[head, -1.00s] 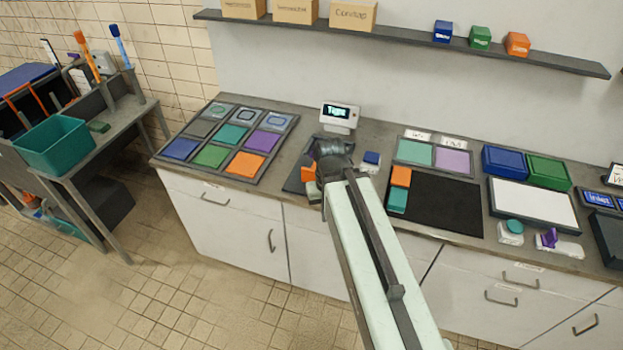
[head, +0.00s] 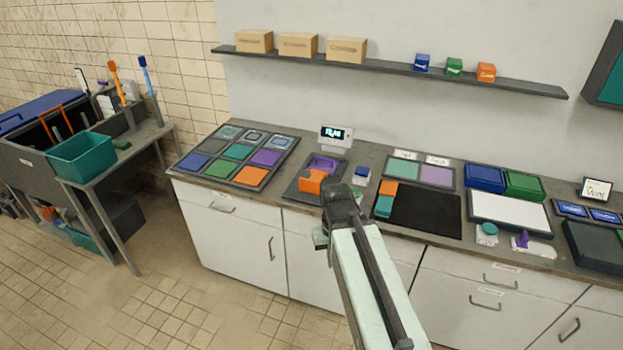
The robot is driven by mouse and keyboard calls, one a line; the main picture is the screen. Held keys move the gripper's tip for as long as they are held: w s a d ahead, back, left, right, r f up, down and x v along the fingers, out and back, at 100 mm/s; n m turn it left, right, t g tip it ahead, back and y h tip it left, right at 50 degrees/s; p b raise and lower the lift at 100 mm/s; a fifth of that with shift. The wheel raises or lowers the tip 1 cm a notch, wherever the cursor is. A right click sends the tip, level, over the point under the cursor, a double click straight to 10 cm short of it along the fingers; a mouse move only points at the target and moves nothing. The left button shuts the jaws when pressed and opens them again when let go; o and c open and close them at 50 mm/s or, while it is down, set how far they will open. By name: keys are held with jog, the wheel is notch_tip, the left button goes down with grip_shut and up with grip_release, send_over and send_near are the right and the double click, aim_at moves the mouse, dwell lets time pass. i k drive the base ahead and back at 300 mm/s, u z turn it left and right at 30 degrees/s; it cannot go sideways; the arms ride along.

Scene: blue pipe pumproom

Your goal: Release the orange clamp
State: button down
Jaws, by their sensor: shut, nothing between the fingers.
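The orange clamp (head: 312,181) sits on a dark board on the counter, below the small display. A purple piece (head: 323,163) lies just behind it on the same board. My gripper (head: 320,239) is in front of the counter edge, to the lower right of the clamp and apart from it. It points down, is shut and holds nothing. My dark wrist hides part of the counter right of the clamp. The clamp's exact position, open or closed, is too small to tell.
The small display (head: 336,136) stands behind the board. A tray of coloured tiles (head: 238,155) lies to the left, and a black mat (head: 425,212) to the right. A small blue-topped block (head: 362,172) is close to the wrist. A shelf (head: 400,70) runs above. Floor is free in front.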

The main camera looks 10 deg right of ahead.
aim_at(312, 185)
jog(key=u, duration=0.35)
jog(key=i, duration=0.8)
jog(key=u, duration=0.7)
jog(key=i, duration=0.4)
jog(key=u, duration=0.3)
jog(key=k, duration=0.85)
jog(key=u, duration=0.15)
jog(key=i, duration=0.9)
jog(key=z, duration=0.05)
